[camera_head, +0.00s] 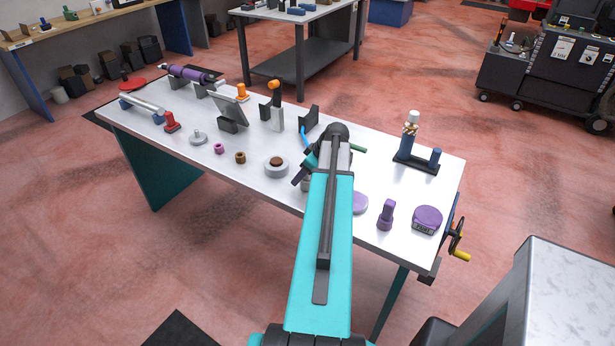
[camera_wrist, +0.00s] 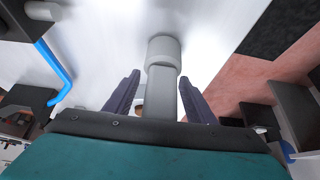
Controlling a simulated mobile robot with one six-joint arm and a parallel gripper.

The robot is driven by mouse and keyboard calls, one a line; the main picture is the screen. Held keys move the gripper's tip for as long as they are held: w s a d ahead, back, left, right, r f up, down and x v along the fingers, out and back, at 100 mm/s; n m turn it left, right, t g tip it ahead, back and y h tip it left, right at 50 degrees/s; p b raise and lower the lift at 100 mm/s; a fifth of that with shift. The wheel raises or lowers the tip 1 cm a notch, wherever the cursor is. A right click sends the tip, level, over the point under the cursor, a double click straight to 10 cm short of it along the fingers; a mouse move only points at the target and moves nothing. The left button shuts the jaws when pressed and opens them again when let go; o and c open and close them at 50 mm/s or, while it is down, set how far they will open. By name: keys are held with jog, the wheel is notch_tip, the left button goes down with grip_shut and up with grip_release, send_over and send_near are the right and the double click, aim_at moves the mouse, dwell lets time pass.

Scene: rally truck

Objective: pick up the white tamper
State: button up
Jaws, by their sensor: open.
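The white tamper (camera_wrist: 163,52) is a pale grey-white piece with a wide round end and a narrower shaft. In the wrist view it lies between the two dark purple fingers of my gripper (camera_wrist: 159,77). The fingers are open, with a visible gap on the left side; on the right the finger is close to the shaft, and I cannot tell if it touches. In the head view my gripper (camera_head: 300,179) is low over the front middle of the white workbench (camera_head: 240,165). There the tamper is mostly hidden behind my gripper and arm.
A purple disc (camera_head: 360,202), a purple tamper (camera_head: 386,215) and a purple scale (camera_head: 427,219) stand to the right. A blue bent tube (camera_wrist: 56,72) is nearby.

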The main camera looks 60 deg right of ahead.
grip_shut()
dwell(0.3)
jog(key=shift+r+b, duration=0.95)
jog(key=shift+r, duration=0.7)
jog(key=s+b, duration=0.1)
jog(key=s, duration=0.4)
jog(key=s+r+b, duration=0.1)
jog(key=s+b, duration=0.1)
jog(key=s, duration=0.3)
jog(key=s+b, duration=0.1)
jog(key=s, duration=0.5)
jog(key=shift+r+b, duration=0.3)
jog(key=shift+r, duration=0.1)
